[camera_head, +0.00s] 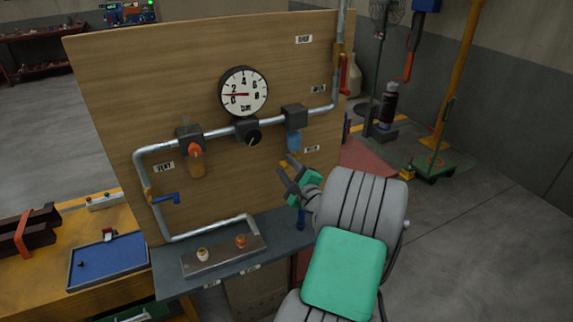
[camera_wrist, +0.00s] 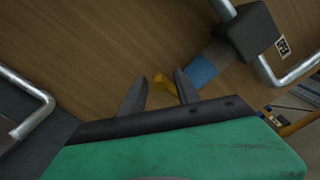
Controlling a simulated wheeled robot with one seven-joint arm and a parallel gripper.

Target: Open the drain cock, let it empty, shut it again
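A small yellow cock (camera_head: 284,163), which looks like the drain cock, shows just below the blue filter bowl (camera_head: 294,143) on the wooden panel. My gripper (camera_head: 289,172) is beside it, in front of the panel. In the wrist view the yellow piece (camera_wrist: 161,83) shows in the space between the two dark fingertips (camera_wrist: 160,84). The blue bowl (camera_wrist: 203,70) lies just beyond the right finger in the wrist view.
A pressure gauge (camera_head: 243,91) reads low, near zero to one. A black knob (camera_head: 247,132) sits below it. Grey pipe (camera_head: 320,110) runs along the panel; a shelf (camera_head: 215,262) juts out below.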

